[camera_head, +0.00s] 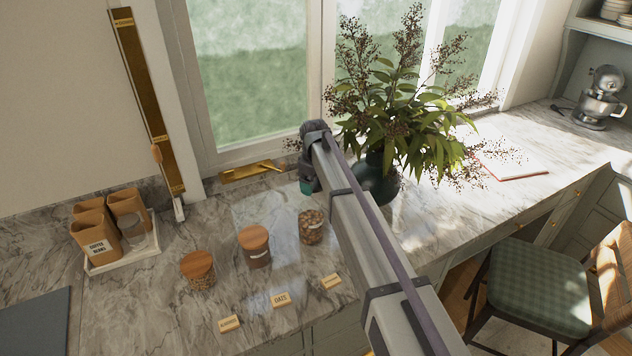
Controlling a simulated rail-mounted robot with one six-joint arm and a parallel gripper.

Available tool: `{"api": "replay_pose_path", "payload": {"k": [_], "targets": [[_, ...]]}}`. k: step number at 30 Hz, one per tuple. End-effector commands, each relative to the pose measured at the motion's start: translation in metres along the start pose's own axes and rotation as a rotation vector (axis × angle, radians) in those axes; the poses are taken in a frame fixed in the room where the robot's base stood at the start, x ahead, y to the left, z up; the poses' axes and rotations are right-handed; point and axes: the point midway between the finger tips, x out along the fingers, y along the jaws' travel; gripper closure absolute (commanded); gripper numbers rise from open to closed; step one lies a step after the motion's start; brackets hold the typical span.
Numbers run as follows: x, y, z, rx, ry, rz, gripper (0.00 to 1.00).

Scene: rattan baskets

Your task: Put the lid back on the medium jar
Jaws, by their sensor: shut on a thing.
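Three glass jars stand in a row on the marble counter. The left jar (200,280) and the middle jar (257,257) have round wooden lids on. The right jar (311,229) looks open, with brown nut-like contents showing at its top. I cannot tell for certain which one is the medium jar. No loose lid shows. My arm reaches in from the lower right, and its wrist is behind and above the right jar. The jaws are hidden by my own arm, so what they hold does not show.
Small wooden labels, one reading OATS (281,299), lie in front of the jars. A white tray (97,269) with wooden canisters stands at the left. A dark vase (376,181) with a leafy plant is close to my arm. The window wall bounds the back.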

Motion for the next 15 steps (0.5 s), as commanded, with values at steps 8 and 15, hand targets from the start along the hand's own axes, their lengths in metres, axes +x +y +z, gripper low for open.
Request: {"api": "replay_pose_path", "payload": {"k": [8,15], "targets": [[0.001,0.000,0.000,-0.086,0.000,0.000,0.41],[0.020,0.000,0.000,-0.084,0.000,0.000,0.41]]}}
